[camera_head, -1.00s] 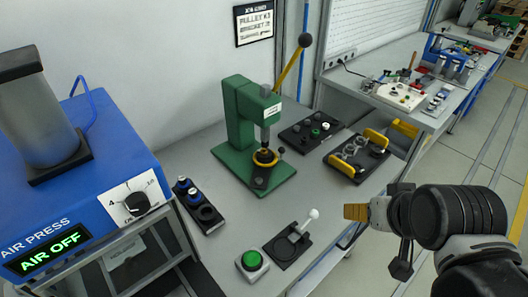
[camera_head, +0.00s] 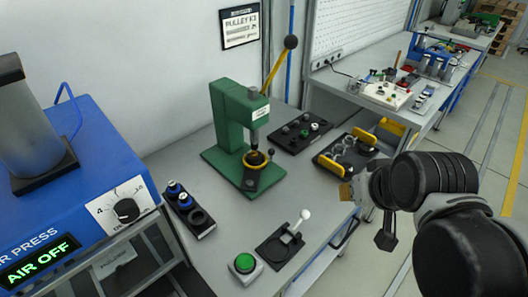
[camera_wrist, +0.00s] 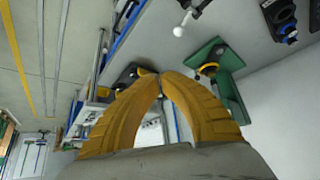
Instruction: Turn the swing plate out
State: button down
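The green press (camera_head: 228,118) stands on the bench against the wall, with its yellow lever raised. A dark swing plate (camera_head: 250,180) lies on its base under the ram, with a yellow ring (camera_head: 256,160) on it and a small dark knob beside it. The plate's exact outline is hard to make out. The press also shows in the wrist view (camera_wrist: 228,82). My gripper (camera_head: 346,192) is right of the press and apart from it, near the bench's right edge. In the wrist view its yellow fingers (camera_wrist: 160,74) meet at the tips with nothing between them.
A black tray with yellow handles (camera_head: 330,164) stands just beyond my gripper. A white-knobbed lever (camera_head: 303,214), a green button (camera_head: 244,263) and a blue air press (camera_head: 95,150) are nearer. Bench space lies before the press.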

jog(key=w+a+n+y, duration=0.1)
jog(key=w+a+n, duration=0.15)
jog(key=w, duration=0.65)
jog(key=w+a+n+y, duration=0.1)
jog(key=w+a, duration=0.3)
jog(key=w, duration=0.6)
jog(key=w+a+f+n+y, duration=0.1)
jog(key=w+a+f, duration=0.2)
jog(key=w+f, duration=0.2)
jog(key=w+a+f+n+y, duration=0.1)
jog(key=w+a+f, duration=0.3)
jog(key=w+f, duration=0.2)
jog(key=shift+w+n, duration=0.35)
jog(key=shift+w, duration=0.9)
jog(key=shift+d+f, duration=0.1)
jog(key=b+x, duration=0.3)
jog(key=x, duration=0.7)
jog(key=shift+s+d, duration=0.1)
